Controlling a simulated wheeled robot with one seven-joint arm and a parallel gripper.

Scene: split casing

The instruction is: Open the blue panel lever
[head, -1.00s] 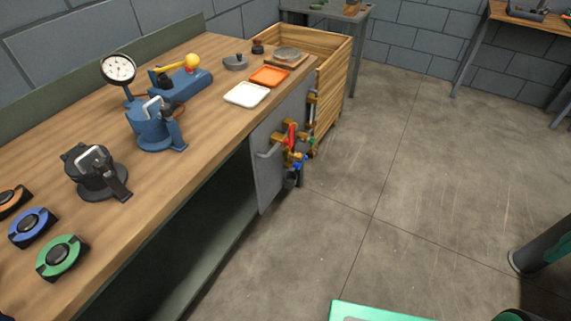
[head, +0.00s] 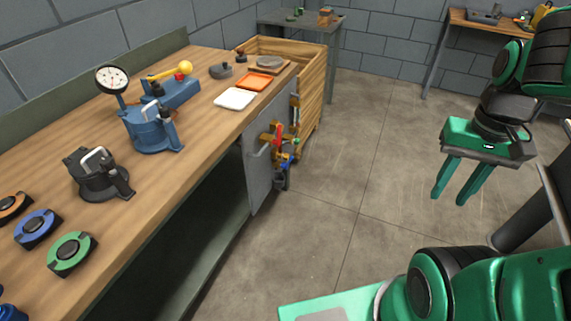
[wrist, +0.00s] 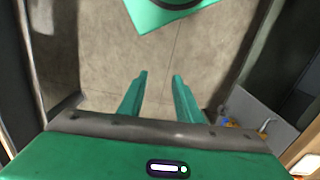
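A grey panel (head: 258,170) is on the bench front and carries brass pipework with small coloured levers. The red lever (head: 278,134) is upright. The blue lever (head: 284,160) is small and sits low on the panel, partly mixed with the pipework; its exact angle is too small to tell. In the wrist view the panel (wrist: 268,127) shows at the lower right, and its levers are hard to make out. My gripper (head: 450,197) is green, hangs over the open floor well to the right of the panel, and points down. Its two fingers are apart and empty, also in the wrist view (wrist: 160,76).
The wooden bench (head: 190,130) holds a blue gauge device (head: 150,130), a black clamp device (head: 97,178), coloured rings, an orange tray (head: 253,82) and a white tray (head: 234,99). A wooden crate (head: 311,85) stands behind the panel. Floor between panel and gripper is clear.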

